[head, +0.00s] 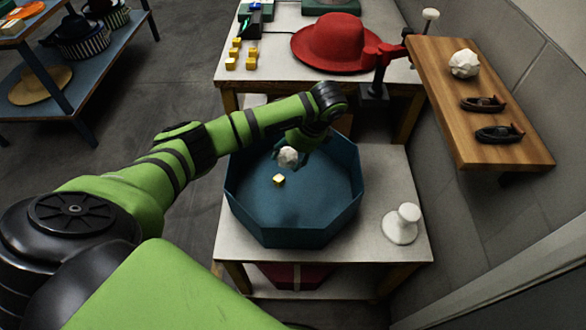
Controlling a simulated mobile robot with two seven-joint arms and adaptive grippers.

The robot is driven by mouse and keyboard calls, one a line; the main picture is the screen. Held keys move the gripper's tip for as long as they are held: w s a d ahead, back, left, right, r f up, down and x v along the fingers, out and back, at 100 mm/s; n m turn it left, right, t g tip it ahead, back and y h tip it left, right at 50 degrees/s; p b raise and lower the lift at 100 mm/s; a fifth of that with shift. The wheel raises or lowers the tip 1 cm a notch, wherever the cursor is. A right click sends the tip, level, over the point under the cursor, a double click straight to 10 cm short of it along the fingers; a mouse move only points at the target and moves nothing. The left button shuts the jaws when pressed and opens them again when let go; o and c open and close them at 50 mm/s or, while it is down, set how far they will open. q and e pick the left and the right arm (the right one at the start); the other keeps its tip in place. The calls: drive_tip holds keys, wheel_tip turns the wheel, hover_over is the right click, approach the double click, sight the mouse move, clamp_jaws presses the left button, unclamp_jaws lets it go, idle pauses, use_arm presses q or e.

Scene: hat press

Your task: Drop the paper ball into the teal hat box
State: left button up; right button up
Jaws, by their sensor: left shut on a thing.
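The teal hat box (288,236) is an open octagonal box on a low white table. My left gripper (290,153) is over the back part of the box, pointing down. The fingers are partly hidden by the wrist and the ball. A second white crumpled ball (464,64) sits on the wooden wall shelf at the right. My right gripper is not in view.
A white knobbed stand (402,224) is right of the box on the low table (383,173). Behind, a higher table holds a red hat (328,42) and several yellow cubes (251,58). The wooden shelf (455,107) juts out at right with two dark clamp-like items. A hat rack (75,67) is at left.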

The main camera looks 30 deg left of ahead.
use_arm(q)
drive_tip(key=shift+f+b, duration=0.75)
drive_tip(key=shift+f, duration=0.65)
drive_tip(key=o, duration=0.8)
drive_tip(key=shift+r, duration=0.2)
drive_tip(key=v, duration=1.1)
drive_tip(key=shift+d+r, duration=0.2)
drive_tip(key=shift+r, duration=0.1)
